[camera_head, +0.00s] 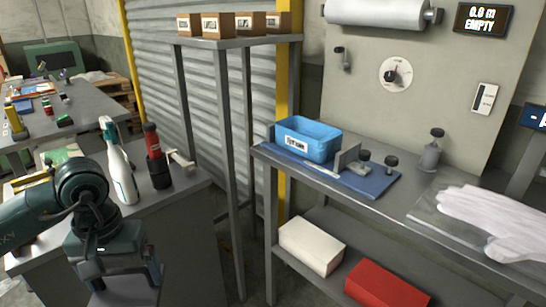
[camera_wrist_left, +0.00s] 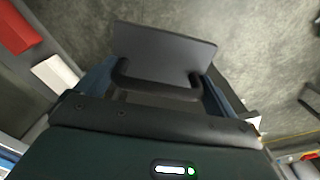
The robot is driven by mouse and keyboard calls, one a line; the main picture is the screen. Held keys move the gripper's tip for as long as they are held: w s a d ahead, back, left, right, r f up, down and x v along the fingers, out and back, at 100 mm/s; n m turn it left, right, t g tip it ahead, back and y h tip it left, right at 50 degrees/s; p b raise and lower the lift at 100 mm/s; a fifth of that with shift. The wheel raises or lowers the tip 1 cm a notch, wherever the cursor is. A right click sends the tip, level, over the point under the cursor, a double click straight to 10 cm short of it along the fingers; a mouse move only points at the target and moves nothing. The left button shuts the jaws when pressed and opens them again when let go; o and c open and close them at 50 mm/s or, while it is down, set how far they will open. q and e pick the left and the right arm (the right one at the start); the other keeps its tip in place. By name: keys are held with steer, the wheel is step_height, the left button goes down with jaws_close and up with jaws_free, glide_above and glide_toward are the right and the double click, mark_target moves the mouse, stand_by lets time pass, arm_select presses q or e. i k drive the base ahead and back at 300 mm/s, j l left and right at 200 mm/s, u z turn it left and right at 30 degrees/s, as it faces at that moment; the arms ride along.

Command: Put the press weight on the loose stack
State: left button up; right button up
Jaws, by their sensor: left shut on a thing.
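In the left wrist view my left gripper (camera_wrist_left: 158,93) is shut on a dark grey flat plate with a black bar handle, which I take to be the press weight (camera_wrist_left: 165,50). The plate is held clear above the grey floor. In the head view my left arm comes in from the left and bends down, and its fingertips and the held plate cannot be made out. I cannot pick out the loose stack for certain in either view. My right gripper is not in view.
A grey bench (camera_head: 400,197) at right holds a blue bin (camera_head: 307,143) on a blue mat (camera_head: 372,184), and white gloves (camera_head: 495,215). A white box (camera_head: 311,246) and red box (camera_head: 385,287) lie on its lower shelf. Bottles stand on the left cabinet (camera_head: 172,205).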

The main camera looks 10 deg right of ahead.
mark_target(480, 215)
steer(key=z, duration=1.3)
